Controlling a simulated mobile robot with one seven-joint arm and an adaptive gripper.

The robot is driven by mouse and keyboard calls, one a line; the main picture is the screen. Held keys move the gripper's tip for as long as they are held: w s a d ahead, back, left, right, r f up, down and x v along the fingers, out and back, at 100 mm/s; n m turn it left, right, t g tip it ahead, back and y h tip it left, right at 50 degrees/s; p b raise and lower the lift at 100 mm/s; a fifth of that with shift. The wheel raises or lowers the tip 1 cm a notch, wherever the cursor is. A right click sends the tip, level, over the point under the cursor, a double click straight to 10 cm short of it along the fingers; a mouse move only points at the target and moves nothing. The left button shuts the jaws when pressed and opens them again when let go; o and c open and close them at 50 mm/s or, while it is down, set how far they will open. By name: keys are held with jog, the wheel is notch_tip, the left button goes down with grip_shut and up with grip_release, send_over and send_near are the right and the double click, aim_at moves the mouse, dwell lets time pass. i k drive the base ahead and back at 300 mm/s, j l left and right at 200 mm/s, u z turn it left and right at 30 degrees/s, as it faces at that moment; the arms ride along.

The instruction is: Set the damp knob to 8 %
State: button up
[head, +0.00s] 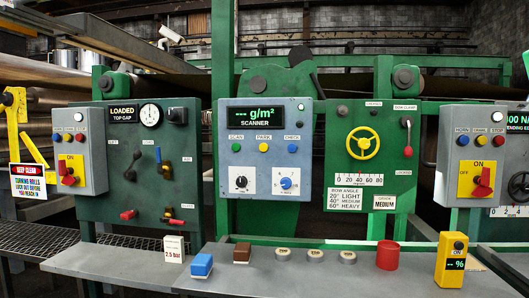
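The blue-grey scanner panel (265,148) stands in the middle, its dark display (256,116) showing "-- g/m²". Low on it are two white dials. The right dial has a blue knob (285,183) with a ring of marks around it. The left dial has a black knob (241,183). The lettering under both is too small to read surely, so I cannot tell which is labelled damp, or the exact setting of either. A yellow handheld meter (451,259) showing "-- %" stands on the bench at right. My gripper is not in view.
The grey bench (330,279) runs in front, with a blue block (202,265), a brown block (242,253), several round discs (315,255) and a red cup (387,255).

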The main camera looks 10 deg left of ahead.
aim_at(285, 183)
jog(key=i+l+u, duration=0.2)
jog(key=l, duration=0.25)
jog(key=l+u, duration=0.2)
jog(key=l, duration=0.2)
jog(key=l+u, duration=0.2)
jog(key=l, duration=0.3)
jog(key=i, duration=0.05)
